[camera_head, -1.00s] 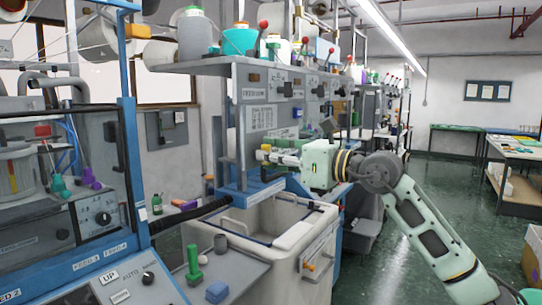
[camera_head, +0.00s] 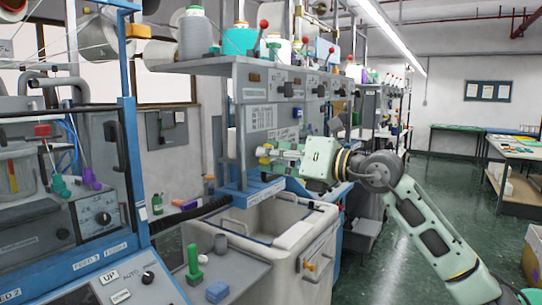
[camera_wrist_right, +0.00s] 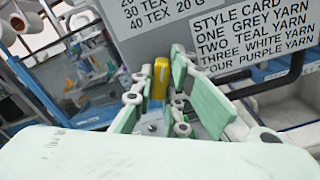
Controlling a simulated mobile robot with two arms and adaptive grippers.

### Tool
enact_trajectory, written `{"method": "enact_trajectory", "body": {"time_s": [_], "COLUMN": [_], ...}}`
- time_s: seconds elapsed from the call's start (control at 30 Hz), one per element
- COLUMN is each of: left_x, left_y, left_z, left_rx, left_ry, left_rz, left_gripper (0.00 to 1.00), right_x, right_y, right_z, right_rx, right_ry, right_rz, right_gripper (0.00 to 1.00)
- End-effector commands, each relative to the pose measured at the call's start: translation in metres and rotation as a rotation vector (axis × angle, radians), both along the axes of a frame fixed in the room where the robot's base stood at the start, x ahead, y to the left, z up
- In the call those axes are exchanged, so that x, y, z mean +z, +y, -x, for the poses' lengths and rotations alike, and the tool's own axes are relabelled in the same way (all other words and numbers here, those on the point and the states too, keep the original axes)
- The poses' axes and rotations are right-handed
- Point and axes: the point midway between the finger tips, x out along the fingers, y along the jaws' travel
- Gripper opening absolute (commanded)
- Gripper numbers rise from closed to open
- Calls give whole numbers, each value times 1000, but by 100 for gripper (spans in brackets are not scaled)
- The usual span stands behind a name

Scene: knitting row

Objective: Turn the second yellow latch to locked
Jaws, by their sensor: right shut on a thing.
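My right gripper (camera_head: 270,154) is at the front of the grey knitting machine panel (camera_head: 250,165), below the posted labels. The yellow latch (camera_wrist_right: 160,78) is an upright yellow piece, seen between the green finger pads in the right wrist view. My right gripper (camera_wrist_right: 163,80) is shut on this latch. In the head view only bits of yellow (camera_head: 262,160) show at the fingertips, and the fingers hide the rest. I cannot tell from these views whether it points to locked. My left gripper is in neither view.
A pale open bin (camera_head: 315,250) stands below the gripper. A style card (camera_wrist_right: 250,40) is on the panel beside the fingers. Open green floor is at right.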

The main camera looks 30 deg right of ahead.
Motion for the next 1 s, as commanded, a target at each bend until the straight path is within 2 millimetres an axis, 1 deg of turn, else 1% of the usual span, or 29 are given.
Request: {"method": "enact_trajectory", "body": {"time_s": [0.7, 1.0], "left_x": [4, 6], "left_y": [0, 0], "left_z": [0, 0], "left_rx": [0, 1], "left_ry": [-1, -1], "left_rz": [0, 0], "left_gripper": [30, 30], "right_x": [1, 1], "right_y": [-1, -1], "right_z": [0, 0], "right_rx": [-2, -1], "right_ry": [260, 352], "right_rz": [-627, -854], "right_gripper": [0, 0]}}
